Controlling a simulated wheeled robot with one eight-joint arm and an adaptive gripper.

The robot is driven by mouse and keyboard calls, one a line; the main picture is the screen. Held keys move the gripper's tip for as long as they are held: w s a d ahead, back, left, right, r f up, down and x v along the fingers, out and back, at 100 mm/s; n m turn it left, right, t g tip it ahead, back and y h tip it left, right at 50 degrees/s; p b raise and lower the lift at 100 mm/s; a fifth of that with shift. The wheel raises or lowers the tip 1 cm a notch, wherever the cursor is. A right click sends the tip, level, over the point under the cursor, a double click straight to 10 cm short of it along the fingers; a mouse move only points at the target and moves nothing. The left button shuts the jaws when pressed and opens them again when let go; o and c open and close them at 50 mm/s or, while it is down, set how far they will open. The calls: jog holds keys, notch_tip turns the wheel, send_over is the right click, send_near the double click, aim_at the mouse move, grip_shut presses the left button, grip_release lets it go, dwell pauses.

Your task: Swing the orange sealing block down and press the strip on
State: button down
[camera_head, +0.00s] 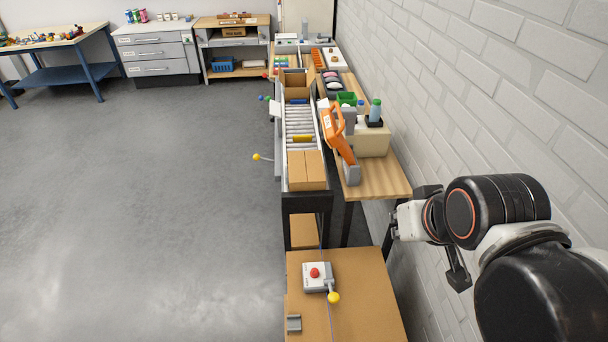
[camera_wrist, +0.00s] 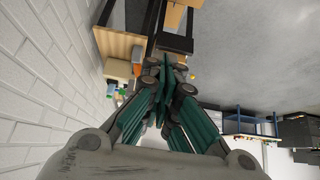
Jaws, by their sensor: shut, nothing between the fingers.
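The orange sealing block (camera_head: 342,148) stands raised and tilted on the wooden side table, beside the roller conveyor in the head view. It has a loop-shaped upper part and a grey foot (camera_head: 351,174). A closed brown carton (camera_head: 306,171) sits at the near end of the conveyor, to the block's left. I cannot make out the strip on it. My gripper (camera_wrist: 164,72), with teal finger pads, is shut and empty in the wrist view. It is apart from the block, near the wall on the right; its fingertips are not clear in the head view.
The conveyor (camera_head: 299,121) carries an open carton (camera_head: 296,85) farther back. A near table (camera_head: 360,284) holds a red-button box (camera_head: 315,276) with a yellow-knobbed lever. The brick wall is close on the right; the left floor is clear.

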jog(key=c, duration=2.3)
grip_release()
jog(key=o, duration=0.5)
jog(key=shift+w+r, duration=0.1)
jog(key=shift+o, duration=1)
jog(key=w+r+p, duration=0.1)
jog(key=w+r, duration=0.3)
jog(key=w, duration=0.1)
jog(key=shift+r, duration=0.35)
jog(key=w+r+g+p, duration=0.15)
jog(key=w+r, duration=0.25)
jog(key=w, duration=0.8)
jog(key=w+r+p, duration=0.2)
jog(key=w+r, duration=0.2)
jog(key=w, duration=0.8)
jog(key=g+p, duration=0.1)
jog(key=p, duration=0.2)
send_over(340, 113)
jog(key=s+d, duration=0.1)
jog(key=s, duration=0.5)
notch_tip(340, 113, down, 12)
jog(key=shift+y, duration=0.4)
jog(key=p+x, duration=0.1)
jog(key=x, duration=1.2)
jog(key=shift+f, duration=0.4)
